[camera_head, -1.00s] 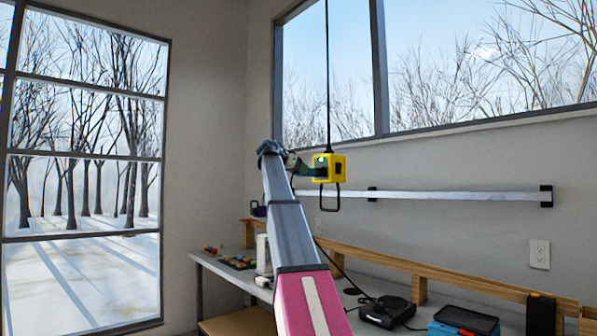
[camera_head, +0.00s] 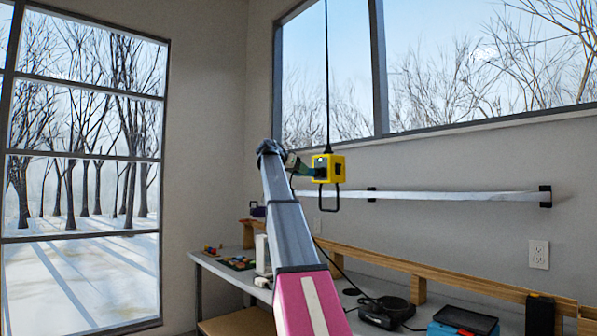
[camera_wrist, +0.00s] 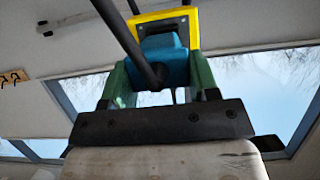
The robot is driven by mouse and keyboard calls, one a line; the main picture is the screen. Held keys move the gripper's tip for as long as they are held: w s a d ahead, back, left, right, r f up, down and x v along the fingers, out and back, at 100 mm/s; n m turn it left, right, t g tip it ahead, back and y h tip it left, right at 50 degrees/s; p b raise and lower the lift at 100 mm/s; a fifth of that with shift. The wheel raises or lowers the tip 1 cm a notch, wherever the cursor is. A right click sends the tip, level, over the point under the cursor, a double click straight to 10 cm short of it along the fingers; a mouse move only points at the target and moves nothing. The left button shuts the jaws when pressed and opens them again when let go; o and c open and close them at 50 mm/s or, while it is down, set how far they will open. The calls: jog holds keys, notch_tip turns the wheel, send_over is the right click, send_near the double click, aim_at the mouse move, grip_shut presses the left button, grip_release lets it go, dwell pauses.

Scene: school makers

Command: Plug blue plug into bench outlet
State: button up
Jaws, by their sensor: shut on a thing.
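A yellow outlet box (camera_head: 334,168) hangs on a black cable with a dark loop below it, above the bench. My gripper (camera_head: 308,168) is at the box's left side in the head view. In the wrist view, its green fingers are shut on the blue plug (camera_wrist: 174,62). The plug points at the face of the yellow box (camera_wrist: 160,17) and appears to meet it. How deep the plug sits is hidden. The plug's thick black cord runs from its back toward the upper left. In the head view, I cannot make out the plug clearly.
The bench (camera_head: 222,271) below carries small colored parts, a black device (camera_head: 385,311) and a blue box (camera_head: 463,320). A white wall outlet (camera_head: 539,254) is at the right. A pale rail (camera_head: 450,196) runs along the wall behind the box.

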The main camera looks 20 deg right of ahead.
jog(key=shift+w+d, duration=0.25)
jog(key=shift+d, duration=0.4)
jog(key=shift+w+d, duration=0.2)
jog(key=shift+d, duration=0.4)
dwell(0.4)
jog(key=o, duration=1.1)
jog(key=shift+a, duration=0.1)
jog(key=v, duration=1)
jog(key=shift+s+a+r, duration=0.1)
jog(key=shift+a, duration=0.15)
